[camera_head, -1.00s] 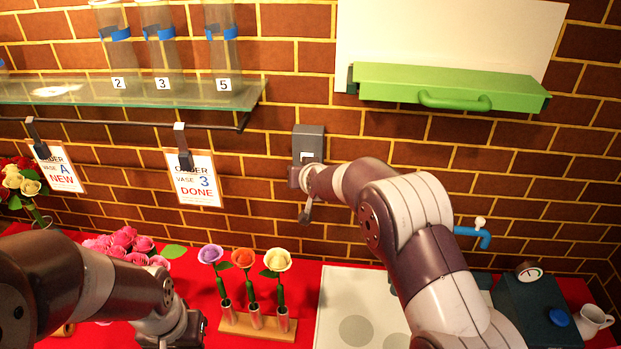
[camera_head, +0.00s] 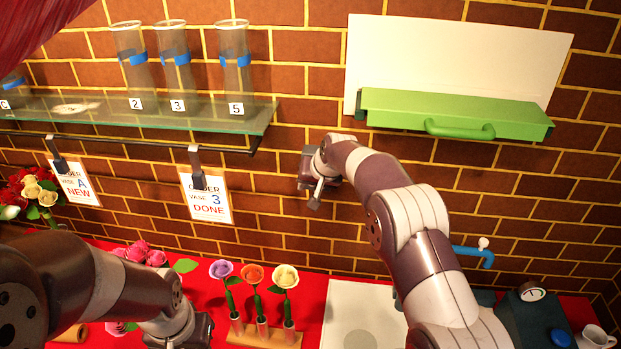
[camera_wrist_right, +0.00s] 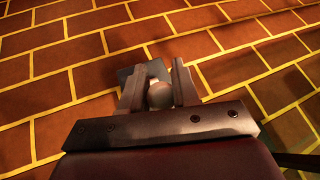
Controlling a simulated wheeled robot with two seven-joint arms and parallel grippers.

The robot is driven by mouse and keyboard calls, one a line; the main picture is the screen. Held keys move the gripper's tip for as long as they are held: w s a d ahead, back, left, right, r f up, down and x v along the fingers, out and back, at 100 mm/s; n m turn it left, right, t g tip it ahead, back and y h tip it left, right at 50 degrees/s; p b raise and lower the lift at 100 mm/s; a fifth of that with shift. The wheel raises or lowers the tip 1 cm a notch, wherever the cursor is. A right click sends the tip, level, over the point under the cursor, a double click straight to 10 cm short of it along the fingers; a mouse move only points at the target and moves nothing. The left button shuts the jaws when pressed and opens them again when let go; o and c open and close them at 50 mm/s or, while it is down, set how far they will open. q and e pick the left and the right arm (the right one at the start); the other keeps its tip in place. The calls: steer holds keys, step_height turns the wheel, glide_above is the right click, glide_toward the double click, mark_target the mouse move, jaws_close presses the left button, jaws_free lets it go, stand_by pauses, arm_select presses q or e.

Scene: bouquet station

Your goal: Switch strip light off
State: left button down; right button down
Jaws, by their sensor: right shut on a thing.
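A grey switch box (camera_wrist_right: 127,75) is fixed to the brick wall, seen in the right wrist view behind my fingers. A rounded, pale knob (camera_wrist_right: 160,94) in front of it lies between the two fingers of my right gripper (camera_wrist_right: 159,86), which is shut on it. In the head view my right gripper (camera_head: 318,182) is at the wall, right of the vase 3 order card, and its wrist covers most of the box. The strip light itself cannot be made out; the scene is lit warmly. My left gripper (camera_head: 180,330) is low at the left, its fingers unclear.
A green flap (camera_head: 450,108) with a handle juts from the wall at upper right. A glass shelf (camera_head: 190,120) with vases and hanging order cards is at left. Flowers in a wooden stand (camera_head: 264,335) are below, beside a white board (camera_head: 362,315). A blue tap (camera_head: 473,255) is at right.

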steer(key=shift+w+r, duration=0.2)
steer(key=shift+r, duration=0.25)
steer(key=c, duration=0.8)
jaws_free()
steer(key=shift+c, duration=0.2)
steer(key=shift+f, duration=0.2)
